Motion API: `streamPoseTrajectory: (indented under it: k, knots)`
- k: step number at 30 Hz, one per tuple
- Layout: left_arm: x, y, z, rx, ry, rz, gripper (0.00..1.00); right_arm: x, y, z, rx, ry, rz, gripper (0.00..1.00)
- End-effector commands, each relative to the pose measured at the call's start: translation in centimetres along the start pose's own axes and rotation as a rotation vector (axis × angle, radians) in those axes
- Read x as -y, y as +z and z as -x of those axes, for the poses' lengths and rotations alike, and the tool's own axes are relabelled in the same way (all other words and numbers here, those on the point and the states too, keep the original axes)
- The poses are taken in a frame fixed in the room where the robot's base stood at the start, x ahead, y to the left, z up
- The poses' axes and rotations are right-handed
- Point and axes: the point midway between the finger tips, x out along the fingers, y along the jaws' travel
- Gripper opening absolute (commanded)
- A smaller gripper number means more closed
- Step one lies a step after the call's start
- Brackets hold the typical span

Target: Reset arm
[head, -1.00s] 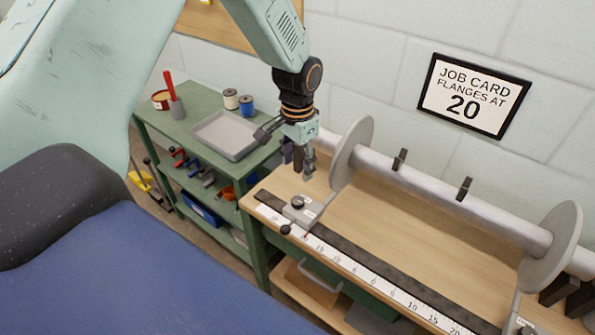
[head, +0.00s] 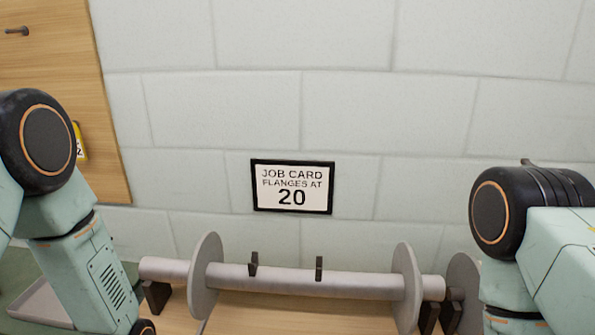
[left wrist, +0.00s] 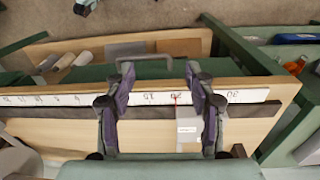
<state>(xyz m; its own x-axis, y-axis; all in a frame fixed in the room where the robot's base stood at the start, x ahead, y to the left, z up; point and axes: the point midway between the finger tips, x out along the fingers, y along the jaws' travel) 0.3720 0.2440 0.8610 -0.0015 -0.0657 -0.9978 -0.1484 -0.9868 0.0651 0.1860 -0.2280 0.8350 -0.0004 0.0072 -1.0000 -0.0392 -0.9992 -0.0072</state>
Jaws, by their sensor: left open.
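My left arm (head: 85,260) comes in at the left of the head view, with its gripper below the frame. In the left wrist view my left gripper (left wrist: 160,75) is open and empty, its fingers spread above the front edge of the bench. A scale strip (left wrist: 60,99) and a pale slider block (left wrist: 188,128) lie under it; I cannot tell its height above them. My right arm (head: 550,255) shows at the right of the head view; its gripper is out of the picture.
A grey beam (head: 340,282) with a left flange (head: 205,275) and a right flange (head: 407,285) lies between the arms. A job card (head: 292,186) on the wall reads "FLANGES AT 20". A green shelf unit (left wrist: 268,55) stands beside the bench.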

Motion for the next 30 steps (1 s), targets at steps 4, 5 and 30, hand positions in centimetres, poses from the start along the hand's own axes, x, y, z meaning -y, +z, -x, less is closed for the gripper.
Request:
streamPoseTrajectory:
  k: [4, 5, 30]
  knots:
    - [-2.3, 7.4, -2.8, 0.015, -0.003, 0.073, 0.55, 0.0, 0.0, 0.0, 0.000, 0.000, 0.000, 0.40]
    - [-2.6, 8.7, -3.0, 0.016, -0.006, 0.087, 0.55, 0.0, 0.0, 0.0, 0.000, 0.000, 0.000, 0.40]
    - [-3.5, 18.3, -13.3, 0.002, -0.059, 0.189, 0.55, -0.1, 0.0, -10.6, 0.000, 0.000, 0.000, 0.40]
